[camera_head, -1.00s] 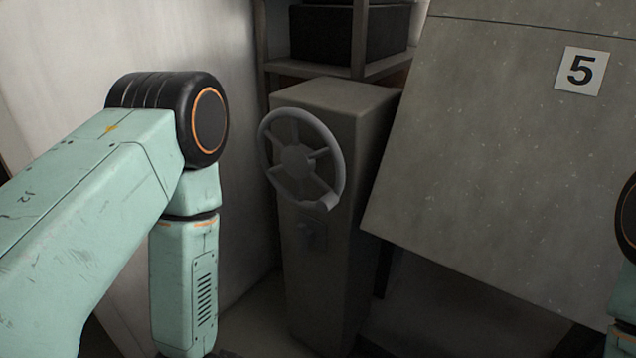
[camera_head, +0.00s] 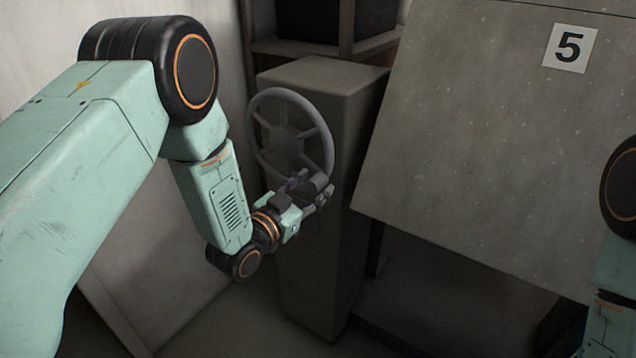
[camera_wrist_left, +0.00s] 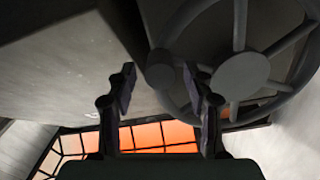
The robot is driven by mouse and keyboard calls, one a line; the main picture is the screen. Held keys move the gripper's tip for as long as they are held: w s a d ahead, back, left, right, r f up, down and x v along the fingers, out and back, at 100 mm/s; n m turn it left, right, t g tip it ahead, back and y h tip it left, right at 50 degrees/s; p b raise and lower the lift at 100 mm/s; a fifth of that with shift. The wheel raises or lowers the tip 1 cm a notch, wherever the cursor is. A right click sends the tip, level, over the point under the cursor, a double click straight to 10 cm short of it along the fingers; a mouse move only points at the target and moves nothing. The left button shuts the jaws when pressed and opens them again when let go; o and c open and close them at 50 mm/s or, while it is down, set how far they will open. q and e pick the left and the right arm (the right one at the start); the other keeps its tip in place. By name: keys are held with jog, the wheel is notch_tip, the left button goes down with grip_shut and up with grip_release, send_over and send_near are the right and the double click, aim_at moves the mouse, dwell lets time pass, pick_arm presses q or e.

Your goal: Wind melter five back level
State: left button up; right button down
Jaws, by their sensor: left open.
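The grey melter (camera_head: 470,130) with a white "5" plate (camera_head: 571,48) sits tilted at the right, its lower edge sloping down to the right. The grey spoked handwheel (camera_head: 290,141) is on the face of a grey pedestal (camera_head: 355,120). My left gripper (camera_head: 317,190) is at the wheel's lower rim and hides part of it. In the left wrist view my left gripper (camera_wrist_left: 159,76) is open, and the wheel's round handle knob (camera_wrist_left: 160,68) shows between its fingertips; contact cannot be told. The wheel hub (camera_wrist_left: 240,76) is right of it. My right gripper is not in view.
A dark shelf (camera_head: 365,43) with black boxes stands behind the pedestal. A pale wall (camera_head: 130,240) is at the left. The left wrist view shows a glowing orange grid (camera_wrist_left: 150,135) beyond the fingers. My right arm shows at the right edge.

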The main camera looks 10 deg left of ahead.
pick_arm(q)
jog(key=shift+x, duration=1.3)
jog(key=shift+c, duration=0.4)
grip_shut()
jog(key=shift+f, duration=0.1)
